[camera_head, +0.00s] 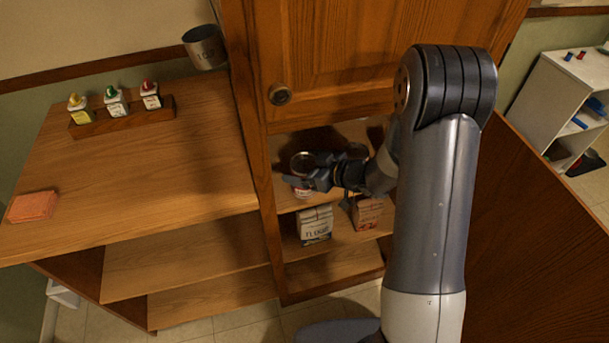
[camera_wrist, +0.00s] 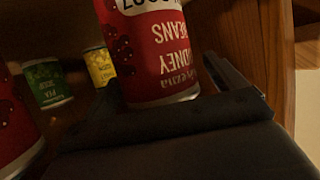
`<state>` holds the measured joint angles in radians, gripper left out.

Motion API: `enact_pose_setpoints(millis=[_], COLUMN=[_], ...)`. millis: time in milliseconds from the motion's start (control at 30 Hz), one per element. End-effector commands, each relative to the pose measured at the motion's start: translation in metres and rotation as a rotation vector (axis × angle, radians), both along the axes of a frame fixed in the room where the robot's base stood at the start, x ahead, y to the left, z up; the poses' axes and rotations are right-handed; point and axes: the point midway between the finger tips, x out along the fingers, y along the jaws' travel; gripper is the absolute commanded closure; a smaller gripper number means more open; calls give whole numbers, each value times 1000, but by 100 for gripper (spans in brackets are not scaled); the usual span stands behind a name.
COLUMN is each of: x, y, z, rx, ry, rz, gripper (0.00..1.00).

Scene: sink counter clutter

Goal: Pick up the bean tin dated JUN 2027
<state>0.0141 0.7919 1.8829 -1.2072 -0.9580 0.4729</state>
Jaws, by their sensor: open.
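A red kidney bean tin (camera_wrist: 158,60) stands close in front of my gripper in the wrist view, its lettering upside down. Its white date label (camera_wrist: 150,6) is cut by the top edge, so I cannot read the whole date. In the head view this tin (camera_head: 303,162) is on the cupboard's upper shelf at the left. My gripper (camera_head: 309,180) is open at the tin, with one finger (camera_wrist: 232,78) showing just right of it. The other finger is mostly hidden. Another red tin (camera_wrist: 14,125) is partly in view at the left; its date does not show.
A green tin (camera_wrist: 47,83) and a yellow tin (camera_wrist: 99,66) stand farther back. The cupboard's side wall is close on the gripper's side. A flour bag (camera_head: 315,225) and a brown bag (camera_head: 367,212) stand on the shelf below. The wooden counter (camera_head: 160,180) is left.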

Motion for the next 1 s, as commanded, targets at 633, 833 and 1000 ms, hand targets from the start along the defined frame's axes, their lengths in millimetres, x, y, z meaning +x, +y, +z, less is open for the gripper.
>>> enact_pose_setpoints(millis=[633, 833, 1000], x=[0, 0, 0], y=[-1, -1, 0], z=[0, 0, 1], rx=[0, 0, 1], ry=[0, 0, -2], rz=[0, 0, 0], gripper=[49, 66, 73])
